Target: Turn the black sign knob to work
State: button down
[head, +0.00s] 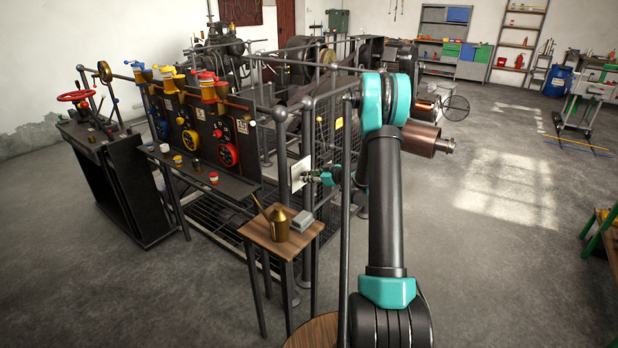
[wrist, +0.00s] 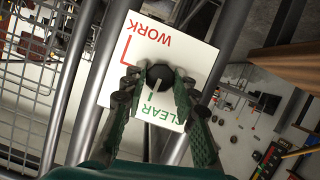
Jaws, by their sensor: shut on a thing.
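A white sign plate (wrist: 185,40) fills the middle of the wrist view, with red "WORK" at its upper part and green "CLEAR" at its lower part. The black sign knob (wrist: 159,73) sits at its centre. A light pointer line on the knob runs down toward "CLEAR". My gripper (wrist: 156,84) is shut on the knob, with one green finger on each side. In the head view the sign plate (head: 299,172) is on the fence post, and my gripper (head: 309,177) meets it from the right. The knob is hidden there.
A small wooden table (head: 262,238) with a brass oil can (head: 279,226) stands just left of my arm. A wire mesh fence (head: 328,145) and metal posts flank the sign. A panel with red and blue wheels is further left. Open floor lies right.

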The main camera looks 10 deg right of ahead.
jog(key=shift+w+d+f+m+g+y, duration=0.1)
jog(key=shift+m+g+y, duration=0.75)
jog(key=shift+m, duration=1.2)
jog(key=shift+w+d+f+m+g+y, duration=0.1)
jog(key=shift+m+g+y, duration=0.25)
jog(key=shift+m+y, duration=1.4)
jog(key=shift+w+d+f+m+g+y, duration=0.1)
jog(key=shift+m+g+y, duration=0.55)
jog(key=shift+m, duration=1.75)
jog(key=c, duration=1.2)
grip_release()
jog(key=shift+d, duration=0.1)
jog(key=v, duration=1.2)
jog(key=shift+s+f, duration=0.1)
